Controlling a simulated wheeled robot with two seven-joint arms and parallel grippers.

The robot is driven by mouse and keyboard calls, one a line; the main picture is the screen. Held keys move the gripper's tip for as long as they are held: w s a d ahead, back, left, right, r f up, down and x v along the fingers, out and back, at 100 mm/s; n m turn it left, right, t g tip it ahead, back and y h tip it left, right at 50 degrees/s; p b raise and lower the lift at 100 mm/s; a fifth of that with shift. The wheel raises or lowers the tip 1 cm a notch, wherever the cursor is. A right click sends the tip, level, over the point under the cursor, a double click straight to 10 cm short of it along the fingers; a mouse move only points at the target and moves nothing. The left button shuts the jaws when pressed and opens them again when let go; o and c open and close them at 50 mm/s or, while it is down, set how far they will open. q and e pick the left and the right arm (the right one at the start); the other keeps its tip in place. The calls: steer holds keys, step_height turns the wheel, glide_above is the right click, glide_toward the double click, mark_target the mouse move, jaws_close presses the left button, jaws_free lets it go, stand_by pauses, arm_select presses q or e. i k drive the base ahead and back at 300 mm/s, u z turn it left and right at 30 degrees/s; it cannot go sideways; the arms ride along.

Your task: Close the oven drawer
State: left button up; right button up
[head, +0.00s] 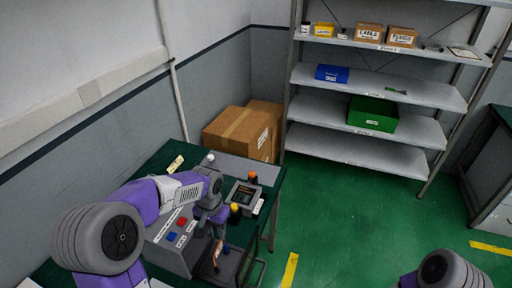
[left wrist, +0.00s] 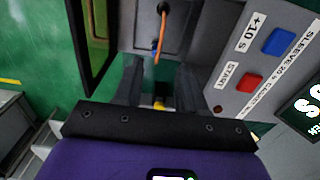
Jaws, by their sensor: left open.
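The oven is a grey box (head: 172,258) on the green bench, with a red button (head: 182,221) and a blue button (head: 171,236) on its sloped panel. In the left wrist view the blue button (left wrist: 278,41) is marked +10 s and the red one (left wrist: 249,81) START. The open drawer or door, a dark frame (head: 256,273), stands out at its right side; it also shows at the left wrist view's upper left (left wrist: 97,45). My left gripper (head: 218,240) is open above the oven's open part; its spread fingers (left wrist: 158,85) hold nothing visible. My right gripper is out of view.
An orange cable (left wrist: 163,37) lies close beyond the left fingers. A small dark display unit (head: 243,194) and yellow- and orange-topped items stand behind the oven. Cardboard boxes (head: 236,131) and a shelf rack (head: 335,142) are farther back.

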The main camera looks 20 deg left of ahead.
mark_target(236, 268)
steer(key=k, duration=1)
